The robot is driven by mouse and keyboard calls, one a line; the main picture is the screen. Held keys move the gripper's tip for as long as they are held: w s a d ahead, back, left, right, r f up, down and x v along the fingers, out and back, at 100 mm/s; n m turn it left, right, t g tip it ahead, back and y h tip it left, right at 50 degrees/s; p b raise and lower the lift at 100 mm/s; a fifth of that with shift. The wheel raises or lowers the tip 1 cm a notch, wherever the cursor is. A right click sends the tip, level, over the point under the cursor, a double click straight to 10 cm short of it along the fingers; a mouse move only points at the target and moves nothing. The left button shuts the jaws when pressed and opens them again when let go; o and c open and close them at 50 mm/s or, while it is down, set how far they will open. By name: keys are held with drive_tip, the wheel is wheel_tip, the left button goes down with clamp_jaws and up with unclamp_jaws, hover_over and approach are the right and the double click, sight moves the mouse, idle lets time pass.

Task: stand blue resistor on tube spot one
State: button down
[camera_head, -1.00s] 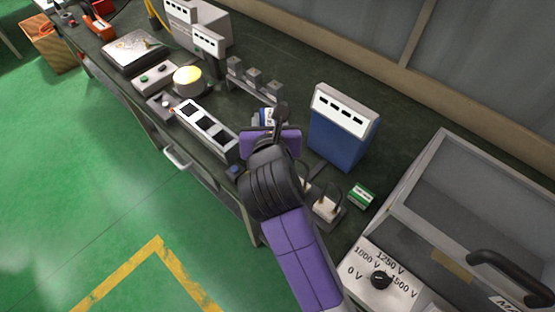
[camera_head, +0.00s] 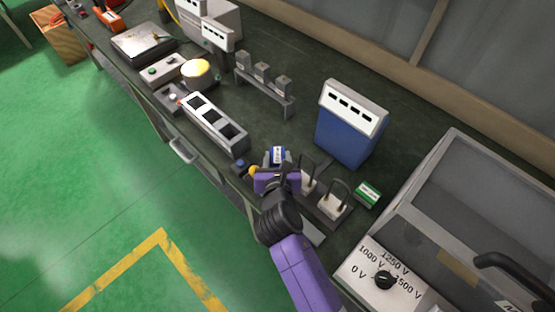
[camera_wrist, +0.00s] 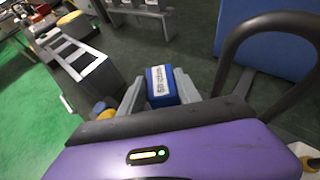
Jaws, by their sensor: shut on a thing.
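The blue resistor (camera_head: 277,153) is a small blue block with a white printed label. My gripper (camera_head: 277,159) is shut on it, with a grey finger on either side. In the wrist view the resistor (camera_wrist: 163,86) shows between the fingertips of my gripper (camera_wrist: 160,92). Just right of my gripper, two pale blocks with dark upright loops, likely bent tubes, stand on a dark base; the right block (camera_head: 333,207) shows clearly, and the left one is partly behind my gripper. I cannot tell which place is tube spot one, or whether the resistor touches anything below.
A blue box with a white slotted top (camera_head: 350,125) stands behind the loops. A green block (camera_head: 367,195) lies right of them. A slotted white holder (camera_head: 214,123) and a rack of three grey blocks (camera_head: 264,84) stand to the left and behind. A voltage-dial case (camera_head: 385,265) is front right.

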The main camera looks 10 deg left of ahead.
drive_tip(key=shift+f, duration=0.4)
drive_tip(key=c, duration=1.1)
unclamp_jaws()
drive_tip(key=shift+f, duration=0.15)
drive_tip(key=shift+r, duration=0.2)
drive_tip(key=v, duration=1.2)
